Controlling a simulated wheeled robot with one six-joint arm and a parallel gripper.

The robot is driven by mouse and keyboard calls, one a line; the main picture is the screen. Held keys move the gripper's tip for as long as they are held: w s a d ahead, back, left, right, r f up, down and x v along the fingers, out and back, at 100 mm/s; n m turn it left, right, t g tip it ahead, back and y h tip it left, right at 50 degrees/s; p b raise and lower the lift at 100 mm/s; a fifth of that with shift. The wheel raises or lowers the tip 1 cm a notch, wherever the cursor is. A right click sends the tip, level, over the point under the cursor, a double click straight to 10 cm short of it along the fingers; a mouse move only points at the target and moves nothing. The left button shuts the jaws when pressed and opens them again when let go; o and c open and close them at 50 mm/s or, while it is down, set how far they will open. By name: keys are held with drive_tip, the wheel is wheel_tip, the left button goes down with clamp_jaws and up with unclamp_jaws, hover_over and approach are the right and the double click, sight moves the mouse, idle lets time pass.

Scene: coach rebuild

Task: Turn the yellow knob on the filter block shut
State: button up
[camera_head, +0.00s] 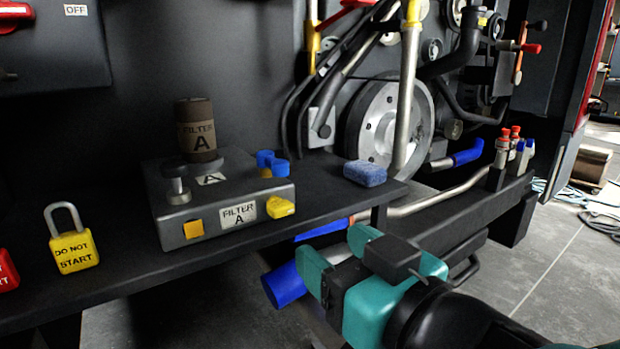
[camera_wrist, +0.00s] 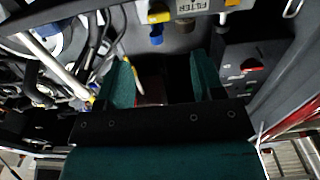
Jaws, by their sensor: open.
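The filter block (camera_head: 172,222) is a dark grey box on the black shelf, labelled FILTER A. The yellow knob (camera_head: 280,207) sticks out of its front face, right of the label. A brown canister (camera_head: 196,130) marked FILTER A stands on top. My teal gripper (camera_head: 334,256) is open and empty, below and right of the knob in the picture, clear of it. In the wrist view my gripper (camera_wrist: 161,82) shows two parted fingers with nothing held. Part of a FILTER label, with yellow and blue fittings, shows at that view's top edge; which yellow fitting is the knob is unclear.
A blue sponge (camera_head: 365,173) lies on the shelf (camera_head: 120,287) right of the block. A yellow DO NOT START padlock (camera_head: 73,250) stands left of it. Pipes and a pulley (camera_head: 380,125) fill the back right.

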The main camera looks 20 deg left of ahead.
sight(285, 210)
drive_tip(key=p+x, duration=0.6)
drive_tip(key=p, duration=0.1)
drive_tip(key=p+x, duration=0.4)
drive_tip(key=shift+d+r, duration=0.1)
drive_tip(key=shift+r, duration=0.2)
drive_tip(key=shift+w+a+f+p, duration=0.3)
drive_tip(key=shift+w+a+p, duration=0.35)
drive_tip(key=shift+p, duration=0.1)
